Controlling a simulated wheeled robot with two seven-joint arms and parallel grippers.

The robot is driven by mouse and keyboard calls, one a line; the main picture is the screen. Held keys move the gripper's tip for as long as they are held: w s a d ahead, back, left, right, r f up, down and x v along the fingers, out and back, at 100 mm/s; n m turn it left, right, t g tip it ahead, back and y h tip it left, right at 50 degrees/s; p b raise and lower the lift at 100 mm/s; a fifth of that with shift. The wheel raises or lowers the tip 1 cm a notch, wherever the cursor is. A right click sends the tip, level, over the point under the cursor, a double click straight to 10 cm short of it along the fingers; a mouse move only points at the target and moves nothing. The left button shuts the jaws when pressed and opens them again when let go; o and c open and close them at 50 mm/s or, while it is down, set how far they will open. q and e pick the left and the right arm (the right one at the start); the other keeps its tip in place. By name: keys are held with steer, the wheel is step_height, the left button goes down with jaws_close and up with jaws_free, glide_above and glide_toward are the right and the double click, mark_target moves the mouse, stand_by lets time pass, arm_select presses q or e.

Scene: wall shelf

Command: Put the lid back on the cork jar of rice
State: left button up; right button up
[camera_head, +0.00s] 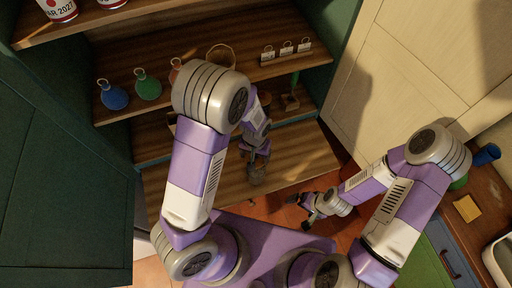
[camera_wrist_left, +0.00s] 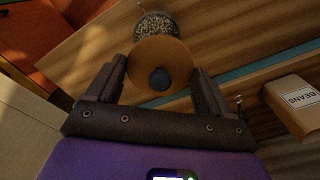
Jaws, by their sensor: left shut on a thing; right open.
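My left gripper (camera_head: 255,157) is shut on a round tan cork lid (camera_wrist_left: 178,54) with a dark round spot in its middle; the lid sits between the two fingers (camera_wrist_left: 160,78) in the left wrist view. Just beyond the lid is a jar (camera_wrist_left: 157,24) with speckled grey contents, partly hidden by the lid. The jar also shows in the head view (camera_head: 257,177), small and dim, on the lowest wooden board just below the left gripper. I cannot tell whether lid and jar touch. My right gripper (camera_head: 311,207) is open and empty, low and right of the shelf.
A beans box (camera_wrist_left: 300,106) stands right of the gripper in the left wrist view. The shelf above holds a blue flask (camera_head: 112,97), a green flask (camera_head: 147,86), a basket (camera_head: 220,57) and small labelled tags (camera_head: 286,49).

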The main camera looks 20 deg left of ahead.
arm_select(q)
steer(key=shift+s+d+r+p, duration=0.25)
steer(key=shift+s+r+p, duration=0.05)
steer(key=shift+s+r, duration=0.05)
step_height(320, 180, down, 7)
steer(key=b, duration=0.5)
steer(key=shift+r, duration=0.2)
steer(key=shift+f+b, duration=0.15)
steer(key=shift+b, duration=0.25)
stand_by(1.6)
steer(key=o, duration=0.9)
